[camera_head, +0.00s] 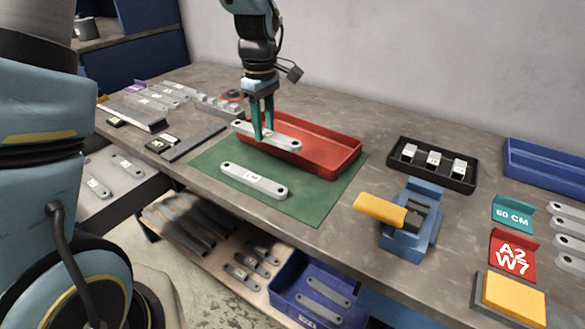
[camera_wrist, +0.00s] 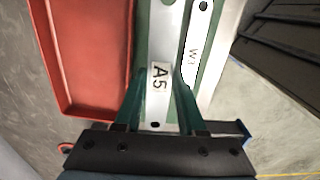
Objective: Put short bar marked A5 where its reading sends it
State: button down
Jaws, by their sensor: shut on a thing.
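The short bar marked A5 (camera_head: 283,142) is pale grey metal with a hole near each end. My gripper (camera_head: 262,132) is shut on it near its middle and holds it up by the front of the red tray. In the wrist view the A5 label (camera_wrist: 159,82) shows between the fingers. A second short bar (camera_head: 253,181) lies on the green mat (camera_head: 312,203).
A blue fixture with a yellow handle (camera_head: 380,211) stands right of the mat. Behind it is a black tray (camera_head: 402,172) with small blocks. Signs read 60 CM (camera_head: 513,213) and A2 W7 (camera_head: 514,253). A blue bin (camera_head: 550,165) is at far right. Several labelled bars lie at far left.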

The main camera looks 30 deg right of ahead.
aim_at(265, 133)
notch_tip(265, 133, down, 4)
jog(key=shift+s+f+p, duration=0.15)
jog(key=shift+p, duration=0.35)
jog(key=shift+f+p, duration=0.55)
jog(key=shift+f, duration=1.85)
jog(key=shift+f, duration=0.1)
jog(key=c, duration=0.5)
grip_release()
